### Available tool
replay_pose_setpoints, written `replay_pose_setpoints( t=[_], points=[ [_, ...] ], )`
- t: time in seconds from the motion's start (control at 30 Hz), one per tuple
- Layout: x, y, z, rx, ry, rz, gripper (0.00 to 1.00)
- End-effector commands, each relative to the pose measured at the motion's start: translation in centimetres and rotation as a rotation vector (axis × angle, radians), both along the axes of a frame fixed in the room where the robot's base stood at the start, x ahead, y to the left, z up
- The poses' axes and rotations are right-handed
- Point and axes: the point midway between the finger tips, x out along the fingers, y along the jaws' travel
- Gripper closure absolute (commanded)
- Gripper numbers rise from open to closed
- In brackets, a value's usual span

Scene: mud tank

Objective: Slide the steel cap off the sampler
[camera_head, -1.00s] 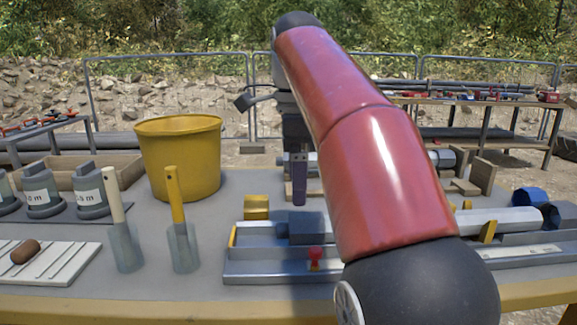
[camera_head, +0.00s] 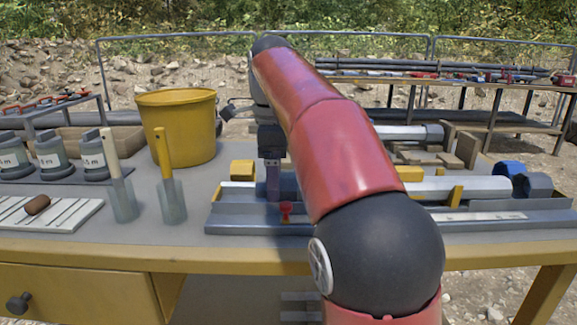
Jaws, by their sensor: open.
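The sampler (camera_head: 460,188) is a pale grey tube lying in a long grey trough (camera_head: 250,222) on the table. My red arm hides its middle. My gripper (camera_head: 273,192) points down over the left part of the trough, its fingers seen edge-on, so the gap between them does not show. It is open. A dark blue-grey cap-like block (camera_head: 291,186) sits at the sampler's left part, mostly hidden behind my fingers and arm. I cannot tell whether the fingers straddle or touch it. A red knob (camera_head: 286,209) stands at the trough's front, just right of the fingertips.
A yellow block (camera_head: 242,170) sits behind the trough. A blue ring (camera_head: 510,168) and a dark hexagonal piece (camera_head: 537,185) are at the right end. Wooden blocks (camera_head: 467,149) lie behind.

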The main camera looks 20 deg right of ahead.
Motion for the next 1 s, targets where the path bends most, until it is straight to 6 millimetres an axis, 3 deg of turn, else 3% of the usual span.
replay_pose_setpoints(
  t=[0.37, 0.83, 1.0],
  points=[
    [0.32, 0.42, -0.54, 0.001, -0.001, 0.0, 0.2],
    [0.31, 0.39, -0.52, 0.001, -0.001, 0.0, 0.79],
    [0.31, 0.38, -0.5, 0.001, -0.001, 0.0, 0.82]
  ],
)
